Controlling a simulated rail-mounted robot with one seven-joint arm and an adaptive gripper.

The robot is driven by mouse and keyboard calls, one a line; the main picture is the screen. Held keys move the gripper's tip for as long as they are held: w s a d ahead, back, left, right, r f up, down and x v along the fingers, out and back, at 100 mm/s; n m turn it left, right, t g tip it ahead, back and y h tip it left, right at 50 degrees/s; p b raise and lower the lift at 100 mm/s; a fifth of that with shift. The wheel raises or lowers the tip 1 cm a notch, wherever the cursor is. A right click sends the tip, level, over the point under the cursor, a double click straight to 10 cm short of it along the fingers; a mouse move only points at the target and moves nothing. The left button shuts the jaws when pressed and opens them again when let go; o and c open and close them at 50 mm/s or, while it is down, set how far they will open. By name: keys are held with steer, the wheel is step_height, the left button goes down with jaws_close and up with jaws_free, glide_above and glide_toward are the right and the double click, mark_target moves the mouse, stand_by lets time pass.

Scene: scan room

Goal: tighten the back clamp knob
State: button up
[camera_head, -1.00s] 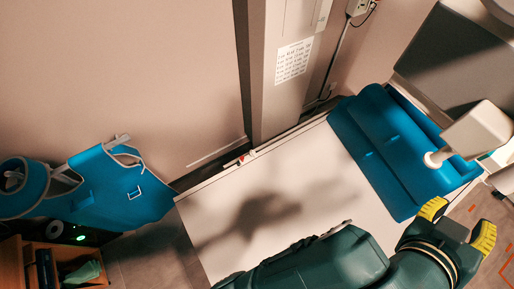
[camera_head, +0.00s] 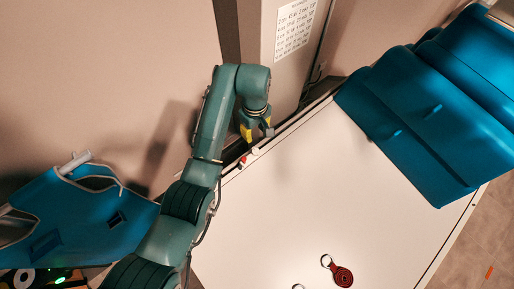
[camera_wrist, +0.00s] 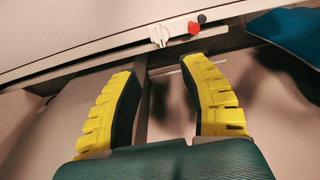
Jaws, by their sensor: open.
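A white knob (camera_head: 255,151) sits on the rail along the table's back edge, with a small red knob (camera_head: 243,160) beside it. In the wrist view the white knob (camera_wrist: 159,36), the red knob (camera_wrist: 194,28) and a small black tip (camera_wrist: 202,18) show at the rail. The frames do not label which is the back clamp knob. My gripper (camera_head: 257,134) hangs over the back edge, close above the white knob. In the wrist view its yellow fingers (camera_wrist: 158,68) are wide apart and empty, with the knobs beyond the fingertips.
The white table top (camera_head: 300,205) is mostly clear, with a red key fob (camera_head: 341,275) near its front. Blue cushions (camera_head: 415,125) lie on its right end. A grey column (camera_head: 283,70) stands behind it. A blue apron (camera_head: 80,220) hangs at the left.

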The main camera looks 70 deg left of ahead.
mark_target(256, 151)
step_height(256, 151, down, 14)
steer(key=shift+f+b, duration=0.1)
steer(key=shift+b, duration=0.65)
jaws_close()
